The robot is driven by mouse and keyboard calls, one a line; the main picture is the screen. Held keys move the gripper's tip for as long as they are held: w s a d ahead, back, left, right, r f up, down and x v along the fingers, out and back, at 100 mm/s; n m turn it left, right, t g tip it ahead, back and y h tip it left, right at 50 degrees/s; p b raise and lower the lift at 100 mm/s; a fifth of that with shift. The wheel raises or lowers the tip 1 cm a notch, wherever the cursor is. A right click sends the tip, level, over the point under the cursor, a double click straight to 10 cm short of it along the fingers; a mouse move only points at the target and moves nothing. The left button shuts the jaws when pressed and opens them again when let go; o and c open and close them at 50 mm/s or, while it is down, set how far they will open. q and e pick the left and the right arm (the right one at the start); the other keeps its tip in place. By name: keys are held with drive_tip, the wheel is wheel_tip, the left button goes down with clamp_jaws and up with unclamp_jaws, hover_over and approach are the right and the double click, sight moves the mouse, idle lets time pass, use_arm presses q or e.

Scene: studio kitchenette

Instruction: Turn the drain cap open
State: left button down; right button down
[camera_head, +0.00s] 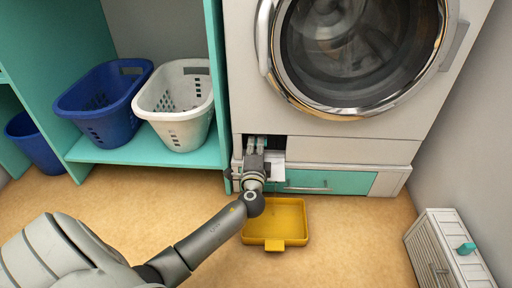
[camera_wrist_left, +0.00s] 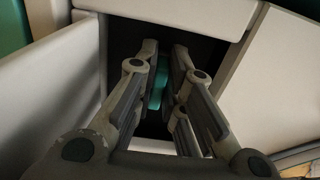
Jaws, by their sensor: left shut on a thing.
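The drain cap (camera_wrist_left: 159,84) is a teal piece inside a dark recess low on the white washing machine (camera_head: 330,128). It shows only partly in the left wrist view, between my fingers; the rest is hidden by them. My left gripper (camera_head: 256,143) reaches into the recess below the round door. In the left wrist view my left gripper (camera_wrist_left: 165,52) has its two fingers on either side of the cap, shut on it. How far the cap is turned cannot be told. My right gripper is not in view.
A yellow tray (camera_head: 290,215) lies on the floor below the recess. A teal panel with a handle (camera_head: 330,181) is right of it. A blue basket (camera_head: 95,103) and a white basket (camera_head: 178,108) stand on the left shelf. A white slatted box (camera_head: 430,255) stands at right.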

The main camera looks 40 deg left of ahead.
use_arm(q)
drive_tip(key=shift+f, duration=0.1)
idle(0.3)
drive_tip(key=c, duration=1.5)
unclamp_jaws()
